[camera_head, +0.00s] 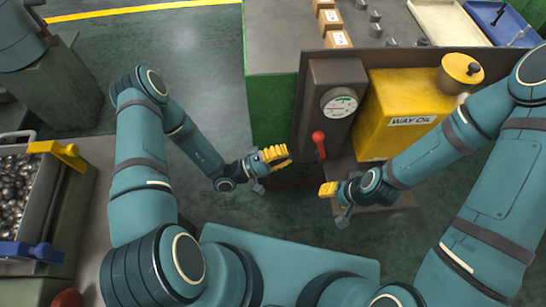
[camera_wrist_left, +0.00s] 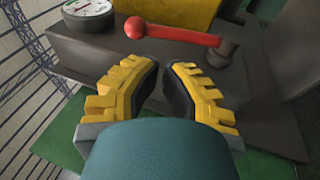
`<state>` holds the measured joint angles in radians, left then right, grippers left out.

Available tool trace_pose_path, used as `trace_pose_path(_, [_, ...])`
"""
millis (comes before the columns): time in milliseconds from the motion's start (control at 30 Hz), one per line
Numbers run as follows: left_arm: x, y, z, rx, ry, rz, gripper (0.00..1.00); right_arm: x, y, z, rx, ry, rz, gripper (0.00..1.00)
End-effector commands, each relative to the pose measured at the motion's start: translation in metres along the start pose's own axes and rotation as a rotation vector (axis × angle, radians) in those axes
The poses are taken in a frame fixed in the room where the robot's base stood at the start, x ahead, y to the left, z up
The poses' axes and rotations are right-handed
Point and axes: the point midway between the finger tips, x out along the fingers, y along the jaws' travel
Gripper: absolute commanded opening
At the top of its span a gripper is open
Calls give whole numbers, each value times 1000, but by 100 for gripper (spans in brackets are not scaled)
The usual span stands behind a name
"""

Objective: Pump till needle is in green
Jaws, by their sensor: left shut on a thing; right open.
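The round gauge (camera_head: 340,102) is on the front of a dark pump housing (camera_head: 326,75). It has a green zone, but its needle is too small to read; part of it shows in the left wrist view (camera_wrist_left: 88,10). The red-knobbed pump lever (camera_head: 319,141) is below the gauge, and its handle (camera_wrist_left: 180,34) lies across the left wrist view. My left gripper (camera_head: 274,156) is left of the lever, apart from it. Its fingers (camera_wrist_left: 165,75) are partly apart, with nothing visible between them. My right gripper (camera_head: 328,190) is open below the lever, right of the left one.
A yellow way oil tank (camera_head: 402,108) stands right of the pump. The green machine (camera_head: 268,110) is behind. A bin of metal parts (camera_head: 18,190) stands at the left. Open floor (camera_head: 215,100) lies between my left arm and the machine.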

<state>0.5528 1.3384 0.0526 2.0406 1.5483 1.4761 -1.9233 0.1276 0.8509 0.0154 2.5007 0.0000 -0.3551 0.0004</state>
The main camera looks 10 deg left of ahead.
Motion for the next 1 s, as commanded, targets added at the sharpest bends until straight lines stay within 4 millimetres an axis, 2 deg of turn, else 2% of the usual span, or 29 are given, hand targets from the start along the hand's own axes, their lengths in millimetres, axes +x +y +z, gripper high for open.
trace_pose_path(200, [42, 0, 1, 0, -3, 2, 0, 5, 2, 0, -1, 3, 0, 48])
trace_pose_path(400, [68, 0, 0, 0, 0, 1, 0, 9, 3, -1, -1, 5, 0, 48])
trace_pose_path(600, [78, 0, 0, 0, 1, 1, 0, 10, 4, -1, -1, 5, 0, 48])
trace_pose_path(1000, [80, 2, 0, 2, 2, -8, 0, 6, 2, -1, -1, 4, 0, 48])
